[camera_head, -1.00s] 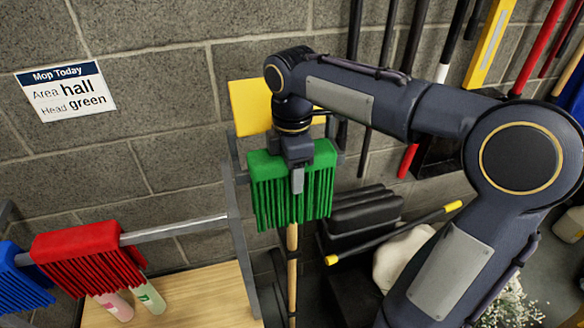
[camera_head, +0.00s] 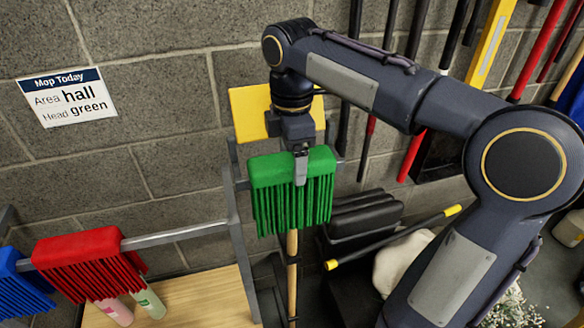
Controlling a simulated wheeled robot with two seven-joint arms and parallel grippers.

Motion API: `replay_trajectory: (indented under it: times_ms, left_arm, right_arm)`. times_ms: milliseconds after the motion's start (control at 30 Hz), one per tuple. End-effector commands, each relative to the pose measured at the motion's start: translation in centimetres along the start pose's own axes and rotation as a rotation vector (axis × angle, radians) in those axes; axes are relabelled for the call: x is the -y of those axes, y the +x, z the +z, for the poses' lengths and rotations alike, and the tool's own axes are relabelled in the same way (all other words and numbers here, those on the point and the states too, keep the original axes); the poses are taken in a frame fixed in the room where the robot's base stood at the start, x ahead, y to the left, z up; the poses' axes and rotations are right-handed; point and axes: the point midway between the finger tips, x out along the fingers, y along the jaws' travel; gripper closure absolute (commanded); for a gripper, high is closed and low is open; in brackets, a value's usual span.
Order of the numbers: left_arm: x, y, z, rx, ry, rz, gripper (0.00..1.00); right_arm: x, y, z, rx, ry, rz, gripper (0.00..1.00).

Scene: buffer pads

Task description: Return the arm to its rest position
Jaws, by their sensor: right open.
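My right arm comes in from the right, and its gripper (camera_head: 301,168) points down at the green mop head (camera_head: 276,207). The gripper is open, with a finger in front of the upper part of the green head; the other finger is hidden. The green head sits on top of an upright wooden handle (camera_head: 292,262), beside a grey metal rack. My left gripper is not in view.
A red mop head (camera_head: 88,258) and a blue one (camera_head: 20,287) hang on the rack rail (camera_head: 175,235) at left. A sign (camera_head: 66,97) reads hall, green. A yellow panel (camera_head: 250,112) is behind the gripper. Long handles line the wall at right.

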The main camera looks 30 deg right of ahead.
Motion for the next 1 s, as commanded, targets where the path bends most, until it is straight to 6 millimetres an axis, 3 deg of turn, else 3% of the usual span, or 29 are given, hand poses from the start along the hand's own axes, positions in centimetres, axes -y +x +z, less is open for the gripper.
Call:
replay_trajectory:
  times_ms: [200,667,1000]
  left_arm:
    - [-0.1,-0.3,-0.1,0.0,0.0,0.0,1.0]
    - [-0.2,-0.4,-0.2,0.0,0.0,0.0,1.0]
    - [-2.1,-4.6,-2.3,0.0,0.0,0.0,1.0]
  right_arm:
    - [0.0,-2.1,-0.1,0.0,-0.002,0.0,0.22]
    - [0.0,-2.3,0.0,0.0,-0.001,0.0,0.22]
    - [0.0,-7.4,0.0,0.0,0.0,0.0,0.22]
